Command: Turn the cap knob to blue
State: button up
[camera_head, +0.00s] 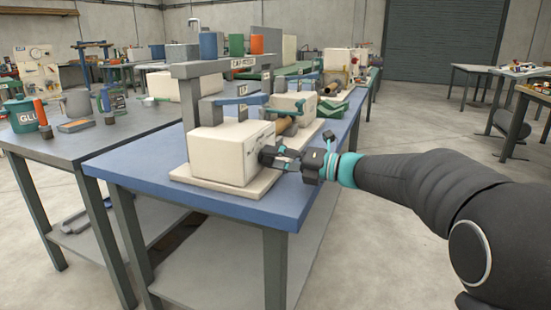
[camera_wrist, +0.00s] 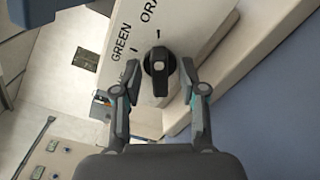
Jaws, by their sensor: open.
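The cap knob (camera_wrist: 160,66) is black with a small pale square on it, on a cream panel (camera_wrist: 188,22) in the wrist view. Its bar runs up and down in the picture; I cannot tell which end is the pointer. The panel reads "GREEN" and a cut-off "ORA", with short tick marks; another label at left is mostly hidden by a finger. My gripper (camera_wrist: 158,100) is open, with one finger on either side of the knob, apart from it. In the head view my gripper (camera_head: 285,158) is at the side of the cream box (camera_head: 222,150), hiding the knob.
The box stands on a cream base plate (camera_head: 205,183) on a blue bench (camera_head: 150,170). A grey overhead frame (camera_head: 200,68) with a sign rises behind it. More cream boxes (camera_head: 292,104) stand farther along. A grey table (camera_head: 60,148) with tools is at left. Open floor lies at right.

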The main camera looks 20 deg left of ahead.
grip_shut()
